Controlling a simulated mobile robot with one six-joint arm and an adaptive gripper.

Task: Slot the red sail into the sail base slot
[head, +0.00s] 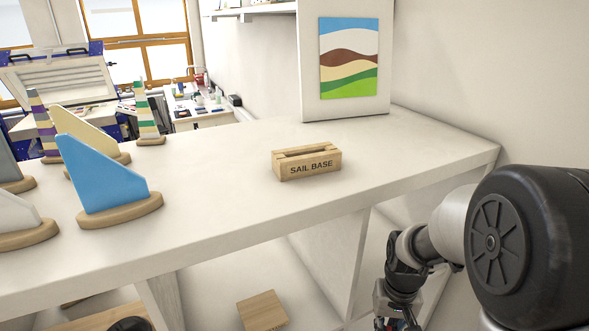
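The sail base (308,162) is a small light wooden block lettered "SAIL BASE". It stands upright on the white counter, with a dark slot along its top, and nothing is seen standing in the slot. No red sail can be made out in the head view. My gripper (396,322) is at the bottom edge, in front of the counter and below its top, to the right of and nearer than the sail base. Its fingers are cut off by the frame, so its opening and anything in it are hidden.
A blue sail (98,178) on an oval wooden base stands left on the counter (225,205), among several other sails and striped pieces. A landscape panel (348,58) stands at the back. The counter around the sail base is clear. A wooden block (262,311) lies below.

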